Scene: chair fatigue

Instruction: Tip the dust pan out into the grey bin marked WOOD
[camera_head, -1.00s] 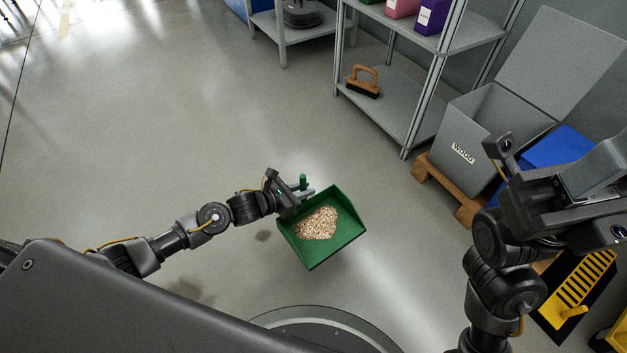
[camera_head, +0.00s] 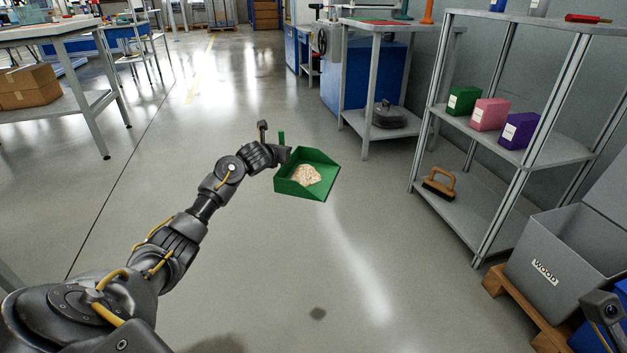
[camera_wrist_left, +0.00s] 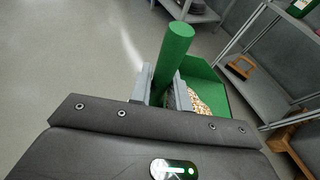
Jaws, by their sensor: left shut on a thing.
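My left gripper (camera_head: 279,153) is shut on the green handle of the dust pan (camera_head: 322,160). It holds the pan in the air over open floor, roughly level, with a heap of pale wood shavings (camera_head: 306,175) in it. In the left wrist view the handle (camera_wrist_left: 171,52) stands between the two fingers, and part of the shavings (camera_wrist_left: 199,104) shows behind it. The grey bin (camera_head: 555,252) marked WOOD is at the lower right, its lid up, well apart from the pan. Of my right arm only a small part shows at the lower right edge; its gripper is out of view.
The bin stands on a wooden pallet (camera_head: 522,307). A grey shelf rack (camera_head: 467,210) stands between pan and bin, holding a brush (camera_head: 440,186) and several coloured boxes. A grey bench (camera_head: 371,126) is behind. The floor around the pan is clear.

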